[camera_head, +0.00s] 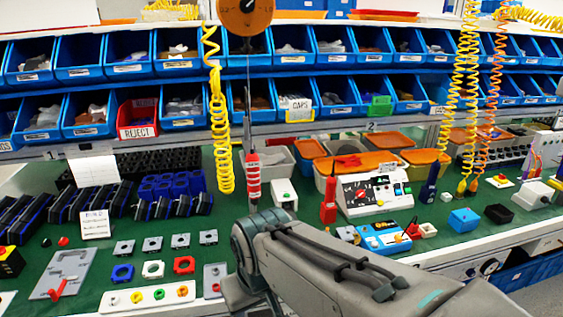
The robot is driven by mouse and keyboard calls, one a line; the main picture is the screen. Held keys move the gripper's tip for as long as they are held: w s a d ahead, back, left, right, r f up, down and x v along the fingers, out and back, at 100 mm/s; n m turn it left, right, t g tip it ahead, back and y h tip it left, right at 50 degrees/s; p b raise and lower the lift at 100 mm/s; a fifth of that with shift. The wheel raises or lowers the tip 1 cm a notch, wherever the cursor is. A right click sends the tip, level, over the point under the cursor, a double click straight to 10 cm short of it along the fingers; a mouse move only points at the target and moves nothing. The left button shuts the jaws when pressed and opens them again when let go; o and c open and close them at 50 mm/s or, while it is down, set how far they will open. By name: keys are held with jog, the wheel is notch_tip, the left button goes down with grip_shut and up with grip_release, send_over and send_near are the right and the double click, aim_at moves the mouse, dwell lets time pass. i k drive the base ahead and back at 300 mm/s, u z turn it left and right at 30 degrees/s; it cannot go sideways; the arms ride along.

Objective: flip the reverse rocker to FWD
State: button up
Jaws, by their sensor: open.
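A white control box (390,202) with a large red rotary dial (361,197) and small coloured switches on its right side stands on the green bench right of centre. In front of it lies a blue device (383,238) with a pale face carrying small controls. The reverse rocker and any FWD marking are too small to make out, so I cannot tell which switch it is. My grey arm reaches in from the lower right and bends down near the centre front. My gripper does not show; its fingers are hidden or out of frame.
Blue bins line the back, with a red REJECT bin (137,119). Yellow coiled hoses (221,150) and an orange-dialled balancer (246,14) hang down. Red handheld tools (329,200) stand near the control box. Small parts and a white strip (149,298) cover the front left.

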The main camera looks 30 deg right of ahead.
aim_at(396, 188)
jog(key=u, duration=0.1)
jog(key=k, duration=0.1)
jog(key=z, duration=1.6)
